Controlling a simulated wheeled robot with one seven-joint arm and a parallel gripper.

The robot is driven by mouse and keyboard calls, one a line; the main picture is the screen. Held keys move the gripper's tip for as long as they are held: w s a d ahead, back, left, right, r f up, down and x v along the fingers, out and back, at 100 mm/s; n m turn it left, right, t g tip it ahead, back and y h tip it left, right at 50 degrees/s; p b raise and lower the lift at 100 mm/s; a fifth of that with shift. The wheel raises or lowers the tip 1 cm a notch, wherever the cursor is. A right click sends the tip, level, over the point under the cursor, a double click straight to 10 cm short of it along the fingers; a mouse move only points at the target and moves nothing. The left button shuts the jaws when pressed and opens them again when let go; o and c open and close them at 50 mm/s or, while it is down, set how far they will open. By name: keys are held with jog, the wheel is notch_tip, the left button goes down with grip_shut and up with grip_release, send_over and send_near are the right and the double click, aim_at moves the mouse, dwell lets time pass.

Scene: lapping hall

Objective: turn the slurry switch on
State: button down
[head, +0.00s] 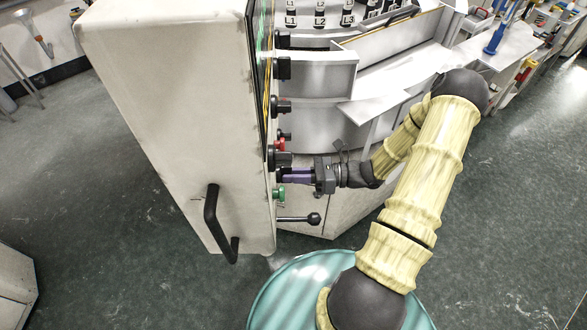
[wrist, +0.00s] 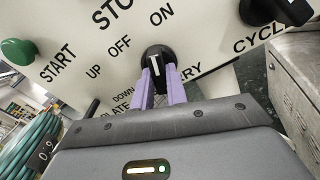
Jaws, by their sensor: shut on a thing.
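The slurry switch (wrist: 157,62) is a black rotary knob with a white mark, on the pale panel in the wrist view. OFF is printed to its upper left and ON above it; the label below is partly hidden, ending in "RY". The white mark stands about upright in the picture, nearer the ON side than OFF. My gripper (wrist: 161,88) is shut on the knob, one purple finger on each side. In the head view my gripper (head: 285,175) reaches the panel from the right; the knob between its fingers cannot be made out there.
A green START button (wrist: 18,52) and a black knob (wrist: 277,10) above the CYCLE label flank the switch. In the head view a red button (head: 280,144) is above my gripper, and a ball-ended lever (head: 314,219) is below. A black handle (head: 212,220) is on the cabinet.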

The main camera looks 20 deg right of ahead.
jog(key=shift+r+m+p, duration=0.1)
jog(key=shift+m+p, duration=0.35)
jog(key=shift+m, duration=0.55)
jog(key=c, duration=1.4)
grip_release()
jog(key=shift+d, duration=0.1)
jog(key=b+v, duration=0.6)
jog(key=v, duration=1.1)
jog(key=shift+b, duration=0.4)
